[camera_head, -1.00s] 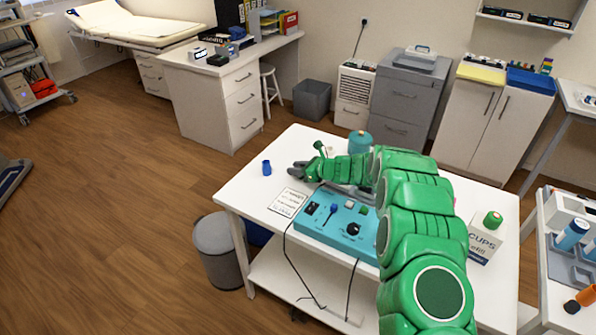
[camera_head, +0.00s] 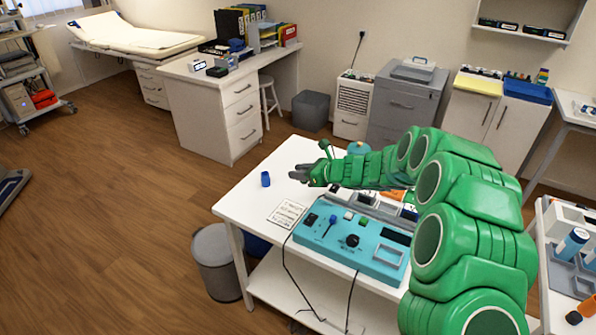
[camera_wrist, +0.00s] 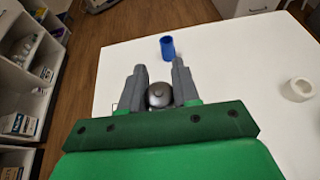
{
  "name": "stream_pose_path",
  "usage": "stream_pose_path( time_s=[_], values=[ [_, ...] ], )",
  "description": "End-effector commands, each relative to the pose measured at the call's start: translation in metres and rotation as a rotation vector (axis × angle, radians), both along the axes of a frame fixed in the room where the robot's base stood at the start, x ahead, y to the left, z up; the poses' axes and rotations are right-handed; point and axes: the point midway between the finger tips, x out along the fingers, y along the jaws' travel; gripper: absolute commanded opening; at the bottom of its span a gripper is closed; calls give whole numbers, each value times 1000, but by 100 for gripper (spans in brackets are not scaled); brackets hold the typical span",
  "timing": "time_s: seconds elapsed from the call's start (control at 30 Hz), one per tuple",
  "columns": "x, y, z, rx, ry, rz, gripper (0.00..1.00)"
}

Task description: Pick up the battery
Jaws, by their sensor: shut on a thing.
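My gripper (camera_head: 300,174) is above the left part of the white table in the head view, with its fingers pointing left. In the wrist view my gripper (camera_wrist: 159,82) has its two grey fingers closed around a dark grey, round-ended thing. This appears to be the battery (camera_wrist: 159,95), seen nearly end-on. The fingers and palm hide most of it, and I cannot make it out in the head view.
The white table (camera_head: 243,200) bears a blue cylinder (camera_head: 265,179), a printed card (camera_head: 286,213) and a teal control box (camera_head: 345,248). The blue cylinder (camera_wrist: 167,47) stands ahead of the fingers, with a white ring (camera_wrist: 297,89) to the right. A bin (camera_head: 218,262) stands at left.

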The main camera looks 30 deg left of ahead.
Motion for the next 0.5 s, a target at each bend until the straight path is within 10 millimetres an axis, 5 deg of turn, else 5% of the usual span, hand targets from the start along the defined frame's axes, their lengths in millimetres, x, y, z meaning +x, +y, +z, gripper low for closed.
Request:
stream_pose_path(
  time_s=[0.5],
  values=[
    [-42,-36,26,2,-1,0,0]
  ],
)
